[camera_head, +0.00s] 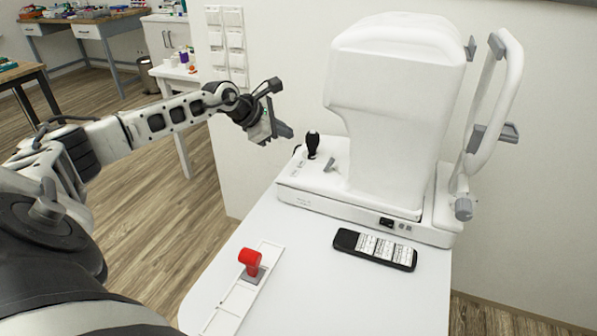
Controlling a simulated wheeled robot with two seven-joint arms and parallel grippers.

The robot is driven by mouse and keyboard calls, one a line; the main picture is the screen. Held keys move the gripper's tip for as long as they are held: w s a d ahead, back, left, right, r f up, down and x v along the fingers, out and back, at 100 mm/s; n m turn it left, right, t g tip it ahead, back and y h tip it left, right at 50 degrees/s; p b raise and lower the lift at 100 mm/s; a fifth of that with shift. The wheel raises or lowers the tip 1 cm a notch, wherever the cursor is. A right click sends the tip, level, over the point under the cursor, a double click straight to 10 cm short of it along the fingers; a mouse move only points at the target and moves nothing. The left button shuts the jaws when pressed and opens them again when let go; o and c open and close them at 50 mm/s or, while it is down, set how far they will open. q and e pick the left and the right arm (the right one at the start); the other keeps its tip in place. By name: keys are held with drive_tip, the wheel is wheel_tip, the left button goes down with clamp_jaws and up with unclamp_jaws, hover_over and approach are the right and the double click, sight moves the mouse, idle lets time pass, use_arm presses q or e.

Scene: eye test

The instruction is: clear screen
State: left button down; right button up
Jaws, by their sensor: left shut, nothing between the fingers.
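A white eye-test machine (395,95) stands on a white table (310,275), with a black joystick (312,146) on its base. I cannot make out a screen on the machine from this side. My left gripper (284,131) is shut and empty. It is in the air left of the machine, near the joystick in the picture, and appears apart from it. My right gripper is not in view.
A black remote-like pad with white keys (375,249) lies in front of the machine. A red knob (250,262) stands on a white rail (228,310) at the table's left side. A chin-rest frame (497,100) rises at the right. The table's front middle is clear.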

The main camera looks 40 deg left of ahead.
sight(295, 173)
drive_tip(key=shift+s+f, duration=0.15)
use_arm(q)
drive_tip(key=shift+f, duration=0.1)
